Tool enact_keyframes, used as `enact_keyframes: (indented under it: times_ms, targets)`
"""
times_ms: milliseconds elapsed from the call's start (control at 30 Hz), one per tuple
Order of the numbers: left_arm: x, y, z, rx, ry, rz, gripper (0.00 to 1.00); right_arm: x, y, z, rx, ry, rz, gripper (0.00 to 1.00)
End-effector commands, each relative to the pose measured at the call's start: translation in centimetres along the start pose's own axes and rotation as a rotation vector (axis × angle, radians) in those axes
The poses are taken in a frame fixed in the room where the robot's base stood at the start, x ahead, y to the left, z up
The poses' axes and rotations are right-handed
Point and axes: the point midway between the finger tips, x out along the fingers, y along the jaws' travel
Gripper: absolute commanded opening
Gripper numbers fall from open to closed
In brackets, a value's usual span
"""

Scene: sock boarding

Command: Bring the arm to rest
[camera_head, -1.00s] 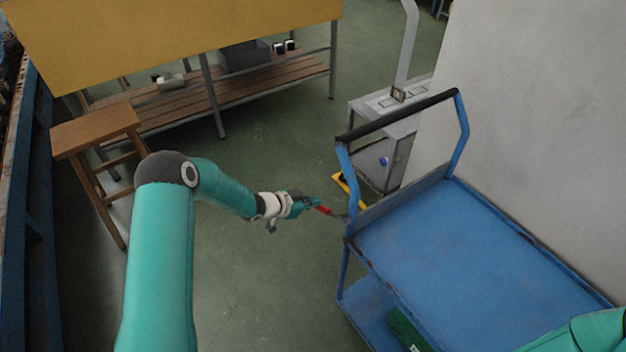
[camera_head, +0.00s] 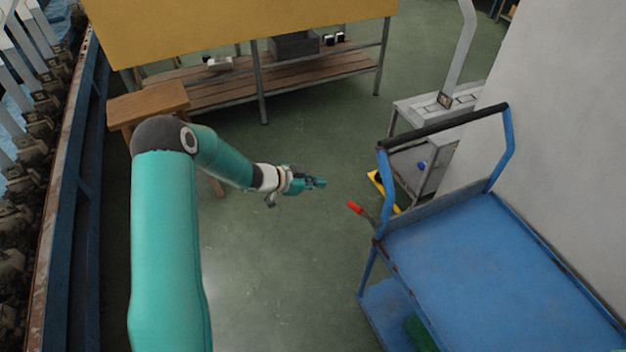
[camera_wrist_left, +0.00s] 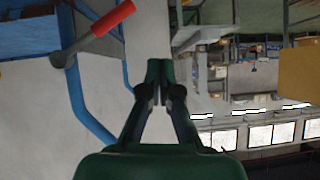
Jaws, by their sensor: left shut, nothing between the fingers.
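My left arm reaches forward from the bottom left of the head view. Its gripper (camera_head: 318,183) is over the green floor, left of the blue cart (camera_head: 480,250). In the left wrist view the two dark green fingers (camera_wrist_left: 160,75) are together with nothing between them. A red-handled lever (camera_head: 356,208) is beside the cart's near left post, a little right of the gripper and apart from it. The red handle also shows at the upper left of the left wrist view (camera_wrist_left: 113,18). My right gripper is not in view.
A wooden stool (camera_head: 148,103) and a yellow-topped bench (camera_head: 230,25) stand behind my left arm. A blue-framed machine (camera_head: 70,190) runs along the left edge. A grey stand (camera_head: 440,110) and a pale wall (camera_head: 570,120) are at the right. Floor between arm and cart is clear.

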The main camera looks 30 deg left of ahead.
Motion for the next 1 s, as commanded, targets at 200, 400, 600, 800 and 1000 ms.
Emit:
enact_keyframes:
  times_ms: [200, 400, 600, 800, 1000]
  targets:
    - [-1.5, -0.5, 0.1, 0.001, 0.000, 0.000, 0.00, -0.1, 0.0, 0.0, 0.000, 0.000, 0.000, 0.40]
    - [-1.5, -0.5, 0.1, 0.000, 0.000, 0.000, 0.00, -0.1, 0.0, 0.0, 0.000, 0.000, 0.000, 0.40]
    - [-1.5, -0.5, 0.1, 0.001, 0.000, 0.000, 0.00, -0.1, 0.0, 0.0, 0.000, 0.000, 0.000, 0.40]
    - [-1.1, -0.1, -0.6, 0.010, 0.006, 0.010, 0.00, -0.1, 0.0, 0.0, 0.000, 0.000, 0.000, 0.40]
    - [2.1, 5.8, -3.0, 0.023, 0.022, 0.126, 0.00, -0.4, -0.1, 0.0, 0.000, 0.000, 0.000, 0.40]
